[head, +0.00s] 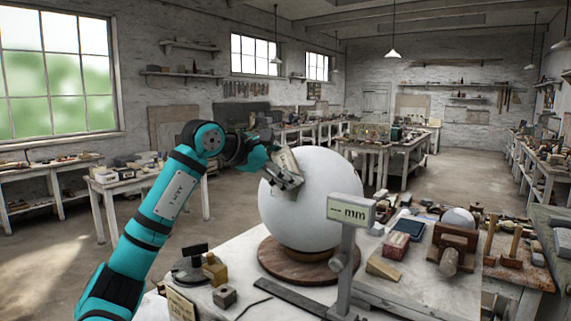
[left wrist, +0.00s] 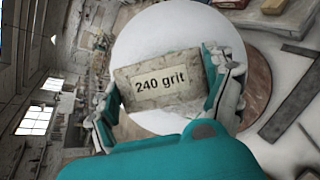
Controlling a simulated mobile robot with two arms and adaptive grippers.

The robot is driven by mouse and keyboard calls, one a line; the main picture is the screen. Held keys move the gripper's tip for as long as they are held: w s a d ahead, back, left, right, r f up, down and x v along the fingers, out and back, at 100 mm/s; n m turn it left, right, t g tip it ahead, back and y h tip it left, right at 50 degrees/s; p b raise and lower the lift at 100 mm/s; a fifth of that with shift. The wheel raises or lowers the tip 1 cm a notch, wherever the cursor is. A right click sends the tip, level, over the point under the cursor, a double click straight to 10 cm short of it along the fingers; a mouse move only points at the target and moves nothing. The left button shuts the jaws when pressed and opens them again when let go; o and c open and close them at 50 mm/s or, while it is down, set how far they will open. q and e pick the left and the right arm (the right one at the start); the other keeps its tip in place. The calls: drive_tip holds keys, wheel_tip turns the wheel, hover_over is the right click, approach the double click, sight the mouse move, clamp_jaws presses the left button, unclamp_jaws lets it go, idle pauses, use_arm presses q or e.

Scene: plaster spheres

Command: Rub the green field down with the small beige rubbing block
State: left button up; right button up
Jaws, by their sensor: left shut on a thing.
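A large white plaster sphere (head: 322,205) stands on a round brown wooden base (head: 275,262) on the bench; it also shows in the left wrist view (left wrist: 180,35). No green field shows on the parts of the sphere I see. My left gripper (head: 290,178) is at the sphere's upper left in the head view. It is shut on the beige rubbing block (left wrist: 150,98), labelled "240 grit", which lies between both fingers in the left wrist view. The block overlaps the sphere; I cannot tell if it touches. My right gripper is not in view.
A grey stand with a "-- mm" display (head: 351,210) rises in front of the sphere's right side. A wooden wedge (head: 383,269), a red-and-blue box (head: 403,235) and a wooden clamp (head: 455,245) lie right. Small blocks (head: 224,296) lie at the front left.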

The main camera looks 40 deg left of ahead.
use_arm(q)
drive_tip(key=shift+f+b, duration=0.2)
drive_tip(key=shift+b, duration=0.1)
drive_tip(key=shift+s+d+f+b, duration=0.2)
drive_tip(key=shift+d+f+b, duration=0.2)
drive_tip(key=shift+f+b, duration=0.1)
drive_tip(key=shift+s+d+f+b, duration=0.25)
drive_tip(key=shift+d+f+b, duration=0.15)
drive_tip(key=shift+d+b, duration=0.15)
drive_tip(key=shift+s+d+f+b, duration=0.25)
drive_tip(key=shift+d+f+b, duration=0.15)
drive_tip(key=shift+d, duration=0.1)
drive_tip(key=shift+w+a+r+p, duration=0.15)
drive_tip(key=shift+a+r+p, duration=0.2)
drive_tip(key=shift+r+p, duration=0.3)
drive_tip(key=shift+w+a+r+p, duration=0.3)
drive_tip(key=shift+a+r+p, duration=0.25)
drive_tip(key=shift+p, duration=0.25)
drive_tip(key=shift+w+a+r+p, duration=0.3)
drive_tip(key=shift+a+r+p, duration=0.1)
drive_tip(key=shift+a+p, duration=0.35)
drive_tip(key=shift+d, duration=0.1)
drive_tip(key=shift+s+d+f, duration=0.1)
drive_tip(key=shift+f, duration=0.05)
